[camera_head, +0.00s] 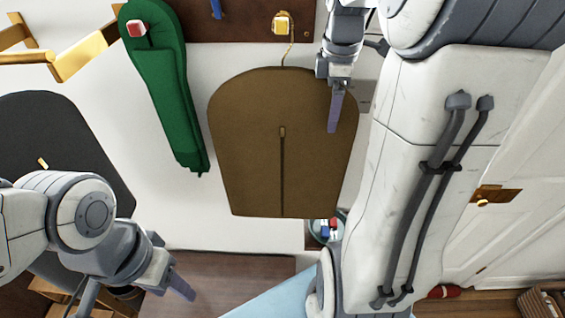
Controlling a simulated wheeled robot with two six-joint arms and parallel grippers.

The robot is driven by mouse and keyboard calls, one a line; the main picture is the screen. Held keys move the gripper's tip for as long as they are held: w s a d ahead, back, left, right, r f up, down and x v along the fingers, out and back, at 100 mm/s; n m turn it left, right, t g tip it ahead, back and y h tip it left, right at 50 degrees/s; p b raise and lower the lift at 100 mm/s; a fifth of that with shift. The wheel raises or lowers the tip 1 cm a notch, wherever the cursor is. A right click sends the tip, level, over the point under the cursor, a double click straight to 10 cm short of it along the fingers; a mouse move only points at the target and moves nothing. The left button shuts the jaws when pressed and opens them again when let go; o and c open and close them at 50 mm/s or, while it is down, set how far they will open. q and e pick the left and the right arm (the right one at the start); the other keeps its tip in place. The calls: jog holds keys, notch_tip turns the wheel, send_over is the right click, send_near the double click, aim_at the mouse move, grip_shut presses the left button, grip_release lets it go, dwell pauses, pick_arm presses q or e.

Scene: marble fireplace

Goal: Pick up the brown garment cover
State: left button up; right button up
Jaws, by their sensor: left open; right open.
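The brown garment cover (245,140) hangs in the middle of the head view by a wire hook from a gold peg (283,24) on a dark rail. A zip runs down its front. My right gripper (336,108) is open, with its fingers pointing down over the cover's upper right part; I cannot tell whether it touches. My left gripper (181,287) is open and empty at the lower left, below and to the left of the cover and apart from it.
A green garment (165,85) hangs from a peg left of the cover. A black rounded item (65,120) is further left. A round container with coloured things (327,229) is below the cover. A white door (500,230) is at the right.

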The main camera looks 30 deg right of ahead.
jog(key=shift+c, duration=0.3)
grip_shut()
jog(key=shift+r, duration=0.15)
